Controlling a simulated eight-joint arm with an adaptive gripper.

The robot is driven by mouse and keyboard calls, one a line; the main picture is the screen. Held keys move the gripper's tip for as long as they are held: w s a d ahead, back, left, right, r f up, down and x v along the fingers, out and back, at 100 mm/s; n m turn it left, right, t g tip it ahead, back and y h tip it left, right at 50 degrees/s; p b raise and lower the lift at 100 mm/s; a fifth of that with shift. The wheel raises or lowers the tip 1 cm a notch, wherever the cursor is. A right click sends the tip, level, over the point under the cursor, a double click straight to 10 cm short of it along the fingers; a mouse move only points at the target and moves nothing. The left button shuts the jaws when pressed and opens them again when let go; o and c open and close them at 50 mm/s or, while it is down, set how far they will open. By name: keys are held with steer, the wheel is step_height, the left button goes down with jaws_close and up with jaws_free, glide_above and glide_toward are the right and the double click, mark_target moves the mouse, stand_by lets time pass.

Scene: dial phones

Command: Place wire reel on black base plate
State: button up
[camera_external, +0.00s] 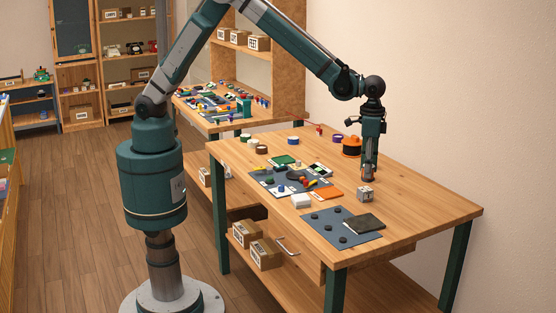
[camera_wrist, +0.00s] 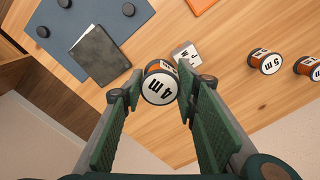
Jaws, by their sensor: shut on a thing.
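My gripper (camera_wrist: 160,92) is shut on a wire reel (camera_wrist: 158,88), which has a white end face marked "4 m" and an orange winding. The reel sits between the fingertips. In the external view my gripper (camera_external: 369,176) points down over the right part of the table, and the reel is hardly visible there. The black base plate (camera_external: 364,223) is a dark slab lying partly on a blue-grey mat near the front of the table. In the wrist view the base plate (camera_wrist: 98,54) is left of the reel, apart from it.
The blue-grey mat (camera_external: 325,231) carries several black discs. Two more reels (camera_wrist: 265,60) (camera_wrist: 309,67) stand to the right in the wrist view. A crowded dark mat (camera_external: 262,182) and an orange sheet (camera_external: 329,193) lie farther left.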

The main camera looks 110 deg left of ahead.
steer(key=w+d+m, duration=0.1)
steer(key=d+m, duration=0.2)
steer(key=d, duration=1.1)
steer(key=shift+w, duration=0.35)
glide_above(364, 222)
steer(key=shift+a+f, duration=0.15)
steer(key=shift+f, duration=2.9)
steer(key=shift+f+b, duration=0.3)
steer(key=shift+f, duration=1.55)
steer(key=shift+f, duration=0.15)
steer(key=o, duration=0.9)
